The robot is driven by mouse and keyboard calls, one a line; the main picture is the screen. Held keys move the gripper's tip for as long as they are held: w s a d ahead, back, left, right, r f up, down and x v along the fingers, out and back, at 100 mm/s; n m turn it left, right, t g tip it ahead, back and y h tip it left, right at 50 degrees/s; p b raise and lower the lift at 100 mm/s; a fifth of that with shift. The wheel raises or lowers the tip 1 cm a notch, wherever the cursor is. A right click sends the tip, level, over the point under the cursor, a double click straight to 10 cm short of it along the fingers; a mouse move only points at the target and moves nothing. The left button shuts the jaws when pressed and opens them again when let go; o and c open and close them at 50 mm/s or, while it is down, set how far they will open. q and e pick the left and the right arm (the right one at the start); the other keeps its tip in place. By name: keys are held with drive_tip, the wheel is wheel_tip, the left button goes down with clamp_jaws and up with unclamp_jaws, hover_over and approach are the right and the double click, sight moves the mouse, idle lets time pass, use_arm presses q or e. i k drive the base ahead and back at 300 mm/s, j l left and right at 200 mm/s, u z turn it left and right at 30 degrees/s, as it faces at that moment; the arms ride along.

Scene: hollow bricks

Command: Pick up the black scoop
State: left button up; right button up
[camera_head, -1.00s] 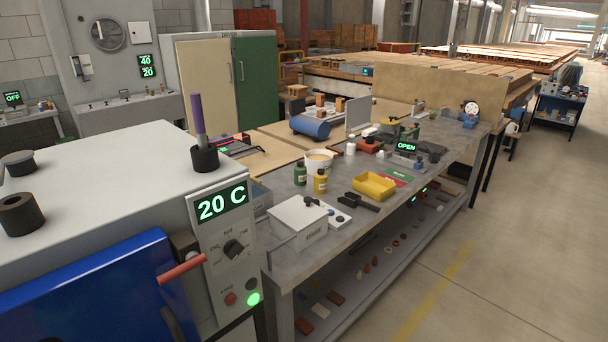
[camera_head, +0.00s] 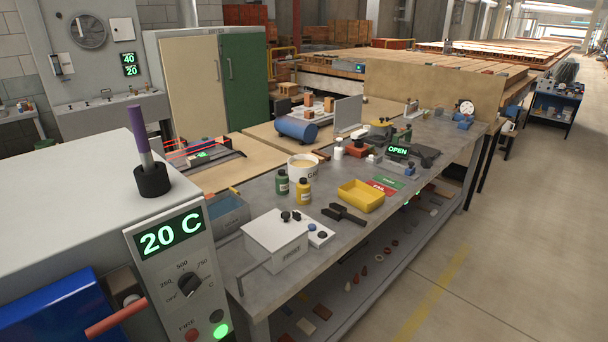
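The black scoop (camera_head: 343,214) lies flat on the grey workbench (camera_head: 375,232), near its front edge. It is just left of and in front of the yellow tray (camera_head: 361,196), close to it; I cannot tell whether they touch. To the scoop's left is a white box with black knobs. Neither of my grippers is in view.
The oven (camera_head: 180,250) with a 20 C display stands at the left, close to me. The white box (camera_head: 276,238), green bottle (camera_head: 282,182), yellow bottle (camera_head: 303,191) and white tub (camera_head: 303,168) crowd the bench's near end. The floor (camera_head: 500,270) at right is clear.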

sight(344, 216)
drive_tip(key=i+l, duration=0.65)
drive_tip(key=i+l+u, duration=0.4)
drive_tip(key=l, duration=0.2)
drive_tip(key=i+l+u, duration=0.2)
drive_tip(key=l, duration=0.15)
drive_tip(key=l+u, duration=0.25)
drive_tip(key=i+l+u, duration=0.2)
drive_tip(key=l, duration=0.3)
drive_tip(key=u, duration=0.4)
drive_tip(key=k+j, duration=0.05)
